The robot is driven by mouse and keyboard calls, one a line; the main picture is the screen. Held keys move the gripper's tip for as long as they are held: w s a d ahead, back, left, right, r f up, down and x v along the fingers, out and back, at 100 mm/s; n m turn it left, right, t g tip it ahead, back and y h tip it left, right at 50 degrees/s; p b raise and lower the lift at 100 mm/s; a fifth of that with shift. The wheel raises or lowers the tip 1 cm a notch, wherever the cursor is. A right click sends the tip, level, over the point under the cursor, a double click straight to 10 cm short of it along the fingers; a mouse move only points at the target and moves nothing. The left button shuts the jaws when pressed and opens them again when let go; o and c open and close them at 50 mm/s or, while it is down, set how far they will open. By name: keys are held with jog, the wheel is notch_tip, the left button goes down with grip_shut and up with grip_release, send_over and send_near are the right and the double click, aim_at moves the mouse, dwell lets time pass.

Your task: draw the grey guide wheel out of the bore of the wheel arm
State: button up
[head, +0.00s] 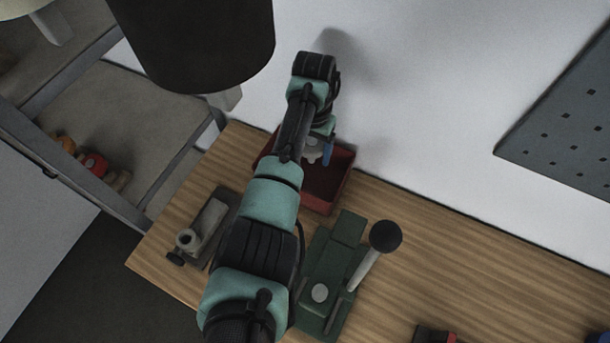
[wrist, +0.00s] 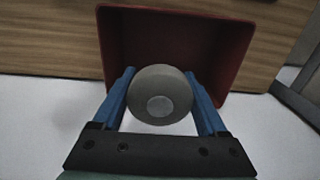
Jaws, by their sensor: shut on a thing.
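The grey guide wheel (wrist: 163,94) is a round disc with a lighter centre. In the wrist view it sits between the two blue fingers of my gripper (wrist: 161,97), which is shut on it. In the head view my gripper (head: 322,153) is at the red tray near the wall, with the wheel (head: 311,153) partly hidden by my arm. What looks like the wheel arm (head: 211,219), a pale grey bar with a round boss and dark bore at its near end, lies on a dark base at the left of the bench. The wheel is clear of that bore.
The red tray (head: 345,164) is open, and the part of its inside that shows looks empty; it also shows in the wrist view (wrist: 242,62). A green fixture (head: 348,228) with a black-knobbed lever (head: 385,237) stands right of my arm. A conveyor (head: 88,165) with coloured items is at left.

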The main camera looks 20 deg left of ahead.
jog(key=o, duration=1.5)
jog(key=shift+c, duration=0.2)
notch_tip(320, 180, up, 13)
jog(key=shift+r+b, duration=0.1)
jog(key=shift+b, duration=0.45)
